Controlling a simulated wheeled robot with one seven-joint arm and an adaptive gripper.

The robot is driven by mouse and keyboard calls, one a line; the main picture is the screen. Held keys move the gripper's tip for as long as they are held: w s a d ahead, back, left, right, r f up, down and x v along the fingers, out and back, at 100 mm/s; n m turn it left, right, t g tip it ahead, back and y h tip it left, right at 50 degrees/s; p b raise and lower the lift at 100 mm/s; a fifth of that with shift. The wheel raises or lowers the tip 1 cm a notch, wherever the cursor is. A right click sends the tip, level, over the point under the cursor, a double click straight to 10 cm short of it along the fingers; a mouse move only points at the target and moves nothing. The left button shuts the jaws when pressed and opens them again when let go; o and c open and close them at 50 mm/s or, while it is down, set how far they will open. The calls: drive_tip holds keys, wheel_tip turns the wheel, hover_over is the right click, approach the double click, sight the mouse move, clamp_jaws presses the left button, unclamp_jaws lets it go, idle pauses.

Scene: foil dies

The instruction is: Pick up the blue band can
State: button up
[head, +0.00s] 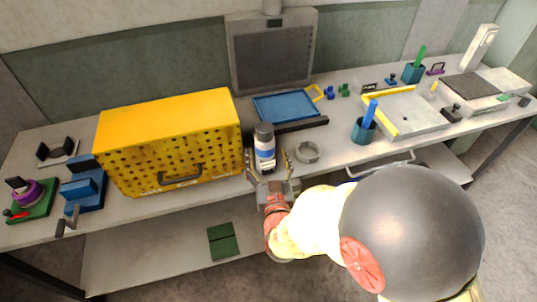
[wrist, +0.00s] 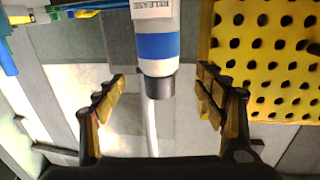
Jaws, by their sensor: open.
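The blue band can (head: 265,155) is white with a blue band and a dark cap. It stands upright on the workbench, just right of the yellow perforated box. In the wrist view the can (wrist: 157,22) appears upside down, with its black cap toward my gripper. My gripper (head: 268,171) is open and empty in front of the can. In the wrist view the fingers of my gripper (wrist: 161,84) are spread on both sides of the cap, with a gap on each side. I cannot tell how deep the can lies between them.
The yellow box (head: 170,145) stands close left of the can. A grey ring (head: 307,152) lies close right of it. A blue tray (head: 285,106) and a dark bar (head: 302,126) lie behind. A teal cup (head: 362,131) with a blue stick stands farther right.

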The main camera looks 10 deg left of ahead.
sight(266, 149)
drive_tip(key=x, duration=0.2)
drive_tip(key=b+x, duration=0.1)
drive_tip(key=x, duration=0.1)
drive_tip(key=f+b+x, duration=0.1)
drive_tip(key=x, duration=0.1)
drive_tip(key=shift+w+f, duration=0.1)
drive_tip(key=shift+w, duration=0.25)
drive_tip(key=shift+w+a, duration=0.2)
drive_tip(key=shift+w, duration=0.1)
drive_tip(key=shift+c, duration=0.4)
clamp_jaws()
drive_tip(key=shift+r, duration=0.2)
